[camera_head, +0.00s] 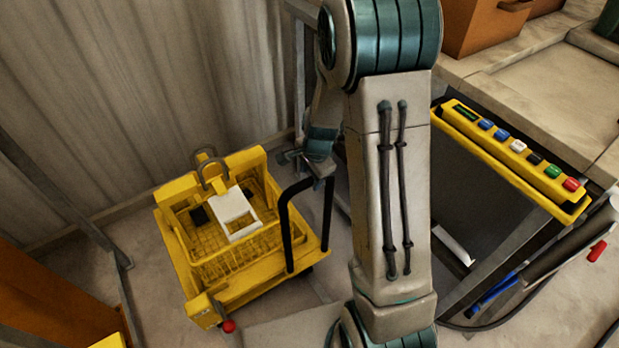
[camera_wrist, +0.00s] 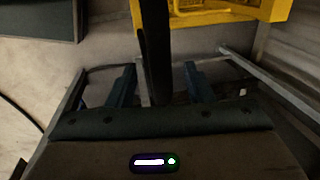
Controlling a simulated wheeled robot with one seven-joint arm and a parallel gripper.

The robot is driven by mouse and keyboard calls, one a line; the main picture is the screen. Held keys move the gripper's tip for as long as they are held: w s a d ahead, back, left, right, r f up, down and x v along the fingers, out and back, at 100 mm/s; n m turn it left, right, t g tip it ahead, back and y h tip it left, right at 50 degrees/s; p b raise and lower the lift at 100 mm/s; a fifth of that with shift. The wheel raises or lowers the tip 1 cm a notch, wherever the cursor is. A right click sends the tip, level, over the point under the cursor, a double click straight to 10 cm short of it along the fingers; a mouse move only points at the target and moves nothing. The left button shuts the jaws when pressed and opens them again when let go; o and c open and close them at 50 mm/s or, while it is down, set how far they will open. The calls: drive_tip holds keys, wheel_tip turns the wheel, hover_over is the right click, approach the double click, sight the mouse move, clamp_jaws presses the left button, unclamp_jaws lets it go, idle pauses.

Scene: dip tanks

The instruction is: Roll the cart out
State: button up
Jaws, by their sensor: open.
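The yellow cart (camera_head: 222,290) stands on the floor left of my arm. It carries a yellow wire basket (camera_head: 235,250) with a white piece (camera_head: 235,212) in it. Its black handle (camera_head: 286,222) rises on the right side. My gripper (camera_head: 306,166) is at the top of the handle, partly hidden by my own arm. In the wrist view, my gripper (camera_wrist: 160,78) is open, with the black handle bar (camera_wrist: 153,50) between its two fingers and a gap on either side. The cart's yellow edge (camera_wrist: 220,10) shows at the top of that view.
A grey curtain-like wall (camera_head: 130,90) stands behind the cart. A yellow button panel (camera_head: 515,155) sits on a bench edge at right, near an orange-brown box (camera_head: 485,25). An orange block (camera_head: 50,300) is at lower left. Some floor (camera_head: 290,315) in front of the cart is clear.

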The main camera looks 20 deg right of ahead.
drive_tip(key=shift+w+f, duration=0.2)
drive_tip(key=shift+f, duration=0.95)
drive_tip(key=shift+c, duration=0.4)
clamp_jaws()
drive_tip(key=shift+s, duration=0.1)
